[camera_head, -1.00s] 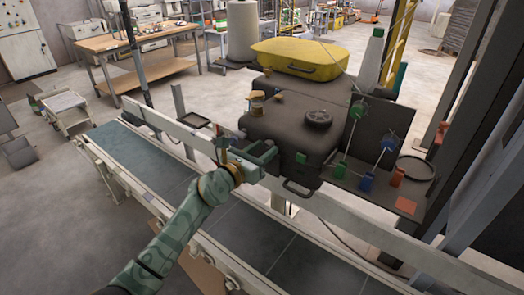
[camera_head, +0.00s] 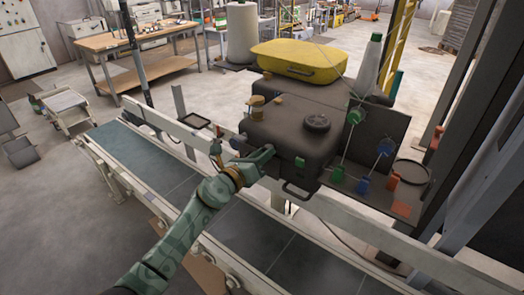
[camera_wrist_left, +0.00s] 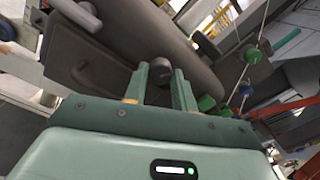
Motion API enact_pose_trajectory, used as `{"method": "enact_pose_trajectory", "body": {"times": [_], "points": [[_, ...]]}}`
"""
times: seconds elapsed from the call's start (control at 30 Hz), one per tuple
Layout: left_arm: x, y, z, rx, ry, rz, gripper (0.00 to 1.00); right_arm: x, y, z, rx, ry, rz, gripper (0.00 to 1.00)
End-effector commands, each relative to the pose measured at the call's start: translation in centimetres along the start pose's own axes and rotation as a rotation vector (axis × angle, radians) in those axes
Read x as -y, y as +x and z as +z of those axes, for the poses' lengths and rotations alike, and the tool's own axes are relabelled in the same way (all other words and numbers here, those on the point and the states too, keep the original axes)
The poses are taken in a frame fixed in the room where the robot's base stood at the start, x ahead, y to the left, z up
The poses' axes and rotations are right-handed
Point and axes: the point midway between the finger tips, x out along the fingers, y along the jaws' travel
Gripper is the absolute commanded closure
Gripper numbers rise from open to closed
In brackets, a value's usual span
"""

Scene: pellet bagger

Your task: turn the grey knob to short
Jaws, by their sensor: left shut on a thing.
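The dark machine box (camera_head: 285,130) stands behind the conveyor rail. My left gripper (camera_head: 262,158) is at the left part of its front face; it also shows in the left wrist view (camera_wrist_left: 161,75). Its two green fingers are shut on a small dark grey knob (camera_wrist_left: 160,70), with one finger on each side of it. In the head view the gripper hides this knob. I cannot read any marking or the knob's setting. My right gripper is not in view.
A green button (camera_head: 300,162) and a black handle (camera_head: 298,190) are right of my gripper. A black wheel (camera_head: 317,122) is on top. The conveyor belt (camera_head: 240,225) runs in front, empty.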

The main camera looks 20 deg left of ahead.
Motion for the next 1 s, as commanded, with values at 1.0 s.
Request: {"method": "enact_pose_trajectory", "body": {"times": [1.0], "points": [[0.0, 0.0, -0.1, 0.020, -0.629, 0.000, 0.96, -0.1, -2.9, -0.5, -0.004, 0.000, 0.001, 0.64]]}}
